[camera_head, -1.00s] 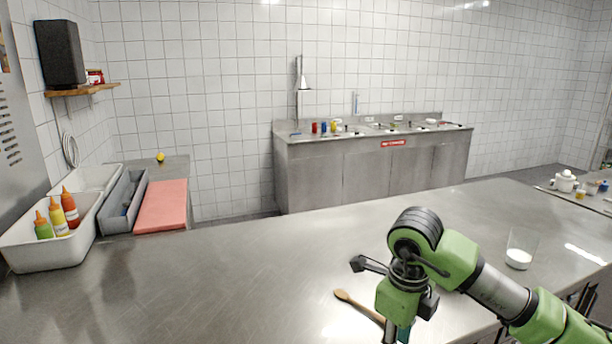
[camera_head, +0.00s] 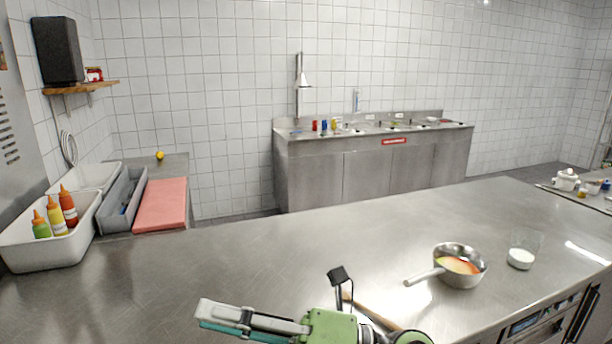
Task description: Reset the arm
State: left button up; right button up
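My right arm is low at the bottom middle of the head view. Its green wrist and my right gripper (camera_head: 205,314) lie over the near part of the steel counter (camera_head: 230,275). The gripper's grey and teal fingers point left and lie close together in this view. I see nothing held between them, but whether they are shut is unclear. My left gripper is not in view.
A metal saucepan (camera_head: 441,271) with orange-red contents stands on the counter at the right. A glass with white contents (camera_head: 520,258) stands beyond it. A wooden utensil (camera_head: 372,313) lies partly hidden by my arm.

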jog(key=w+d+r+m+t+h, duration=0.1)
jog(key=w+d+m+t+h, duration=0.35)
jog(key=d+m+t, duration=0.4)
jog(key=w+d+r+m+t+h, duration=0.1)
jog(key=w+d+m+t+h, duration=0.35)
jog(key=m+t, duration=0.75)
jog(key=w+d+f+m+g+h, duration=0.1)
jog(key=d+f+m+g+h, duration=0.5)
jog(key=d+f+m+h, duration=0.85)
jog(key=s+d+f+m+g+y, duration=0.2)
jog(key=s+f+g, duration=0.4)
jog(key=s+f, duration=0.75)
jog(key=s+d+f+m+g+y, duration=0.1)
jog(key=s+d+f+m+g, duration=0.1)
jog(key=s+f+g, duration=0.8)
jog(key=s+f+t, duration=0.1)
jog(key=s+f, duration=0.1)
jog(key=f, duration=1.3)
jog(key=s+f+t, duration=0.1)
jog(key=s+f, duration=0.1)
jog(key=f, duration=1.3)
jog(key=s+d+f, duration=0.3)
jog(key=s+f, duration=1.2)
jog(key=s, duration=0.1)
jog(key=shift+s+f+g, duration=0.25)
jog(key=shift+s+g, duration=0.15)
jog(key=shift+g, duration=0.05)
